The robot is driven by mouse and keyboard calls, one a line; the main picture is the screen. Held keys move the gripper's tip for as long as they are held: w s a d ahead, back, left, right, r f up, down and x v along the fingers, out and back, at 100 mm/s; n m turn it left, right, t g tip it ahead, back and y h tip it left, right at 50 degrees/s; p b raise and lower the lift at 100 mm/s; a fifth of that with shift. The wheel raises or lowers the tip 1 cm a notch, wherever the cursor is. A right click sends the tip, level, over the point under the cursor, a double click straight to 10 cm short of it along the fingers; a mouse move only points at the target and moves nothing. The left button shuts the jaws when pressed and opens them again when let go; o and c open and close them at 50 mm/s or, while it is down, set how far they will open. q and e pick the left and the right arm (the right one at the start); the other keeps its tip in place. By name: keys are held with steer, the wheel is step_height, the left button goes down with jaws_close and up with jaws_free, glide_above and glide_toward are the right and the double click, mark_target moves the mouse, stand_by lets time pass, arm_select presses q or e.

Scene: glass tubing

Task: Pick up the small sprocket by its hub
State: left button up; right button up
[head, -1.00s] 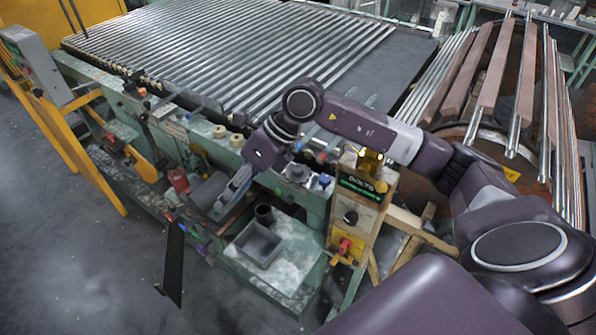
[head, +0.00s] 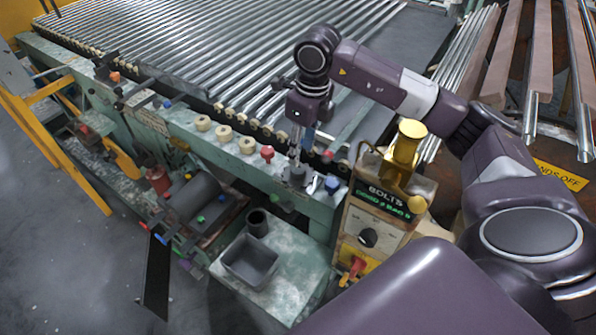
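A small grey part that looks like the sprocket (head: 297,177) lies on the green ledge (head: 270,178) of the machine in the head view. Its teeth and hub are too small to make out. My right gripper (head: 296,160) points straight down just above it, with its fingertips at or very near the part's top. I cannot tell whether the fingers touch the hub, or whether they are open or shut. My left gripper is not in view.
A blue knob-like piece (head: 332,184) is close right of the part, and a red knob (head: 267,153) is to its left. A bolts box (head: 384,200) with a brass-coloured fitting (head: 404,148) stands further right. A grey bin (head: 250,260) and a dark cup (head: 258,222) sit on a lower shelf.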

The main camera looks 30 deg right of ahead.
mark_target(298, 168)
steer(key=shift+s+a+f+b, duration=0.2)
steer(key=shift+f+b, duration=0.1)
steer(key=shift+f, duration=0.25)
steer(key=shift+s+a+f+b, duration=0.1)
steer(key=shift+a+f+b, duration=0.15)
steer(key=shift+f, duration=0.3)
steer(key=shift+w+d+f+b, duration=0.1)
steer(key=shift+f+b, duration=0.35)
steer(key=shift+f, duration=0.2)
steer(key=f, duration=0.1)
steer(key=f+b, duration=0.1)
steer(key=shift+w+d+f, duration=0.1)
steer(key=shift+w+f, duration=0.25)
steer(key=shift+f, duration=0.05)
steer(key=shift+c, duration=0.9)
steer(key=c, duration=0.8)
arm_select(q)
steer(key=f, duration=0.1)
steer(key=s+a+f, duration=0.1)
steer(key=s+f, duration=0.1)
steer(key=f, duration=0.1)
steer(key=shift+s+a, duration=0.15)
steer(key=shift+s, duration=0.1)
arm_select(e)
steer(key=shift+r, duration=0.1)
jaws_close()
